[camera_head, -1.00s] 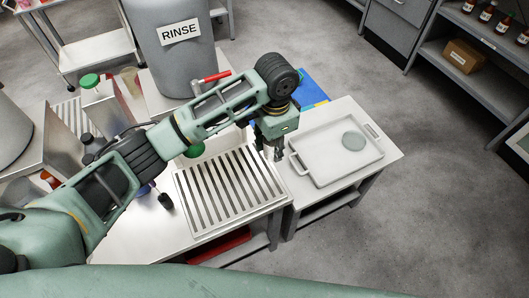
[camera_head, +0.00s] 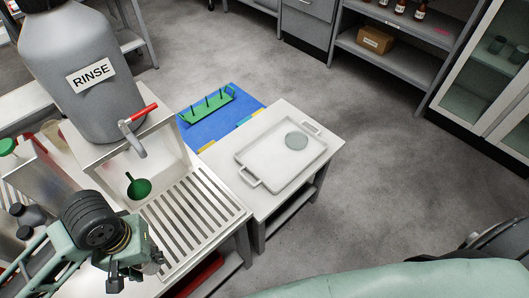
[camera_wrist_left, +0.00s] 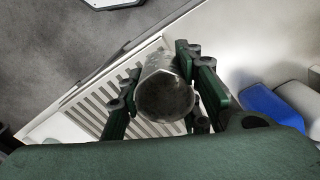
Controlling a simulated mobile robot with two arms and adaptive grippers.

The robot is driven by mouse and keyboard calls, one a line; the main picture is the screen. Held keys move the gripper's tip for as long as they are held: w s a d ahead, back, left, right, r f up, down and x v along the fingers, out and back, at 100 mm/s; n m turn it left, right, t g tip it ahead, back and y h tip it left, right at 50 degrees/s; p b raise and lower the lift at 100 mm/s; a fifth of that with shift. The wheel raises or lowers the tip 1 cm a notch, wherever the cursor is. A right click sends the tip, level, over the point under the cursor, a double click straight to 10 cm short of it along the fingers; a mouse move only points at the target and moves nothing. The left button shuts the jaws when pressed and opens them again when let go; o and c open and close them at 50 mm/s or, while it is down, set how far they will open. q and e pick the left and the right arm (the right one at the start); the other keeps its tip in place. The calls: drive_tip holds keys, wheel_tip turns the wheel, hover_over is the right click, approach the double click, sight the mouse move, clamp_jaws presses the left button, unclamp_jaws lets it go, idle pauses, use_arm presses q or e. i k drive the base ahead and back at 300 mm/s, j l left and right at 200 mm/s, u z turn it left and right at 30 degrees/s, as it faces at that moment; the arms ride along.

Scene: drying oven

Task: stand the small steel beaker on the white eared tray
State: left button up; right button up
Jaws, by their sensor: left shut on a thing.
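The white eared tray (camera_head: 262,163) lies on a small white side table (camera_head: 325,150) in the head view, with a pale round disc (camera_head: 297,140) on it. My left gripper (camera_head: 137,280) is at the lower left, well to the left of the tray, by the slotted drainer. In the left wrist view the small steel beaker (camera_wrist_left: 165,94) sits between the two dark fingers of my left gripper (camera_wrist_left: 160,100), which is shut on it. My right gripper is not in view.
The slotted drainer (camera_head: 196,217) lies between my left gripper and the tray. Behind are a grey RINSE tank (camera_head: 85,75) with a red-handled tap (camera_head: 138,120), a green funnel (camera_head: 139,187) and a blue mat (camera_head: 232,118) with a green pegged rack (camera_head: 208,106). The tray is mostly bare.

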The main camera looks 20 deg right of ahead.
sight(269, 163)
drive_tip(key=i+l+u, duration=0.15)
drive_tip(key=l+u, duration=0.4)
drive_tip(key=l, duration=0.3)
drive_tip(key=i+l+u, duration=0.1)
drive_tip(key=l+u, duration=0.2)
drive_tip(key=l, duration=0.15)
drive_tip(key=l+u, duration=0.1)
drive_tip(key=l, duration=1.75)
drive_tip(key=i, duration=0.05)
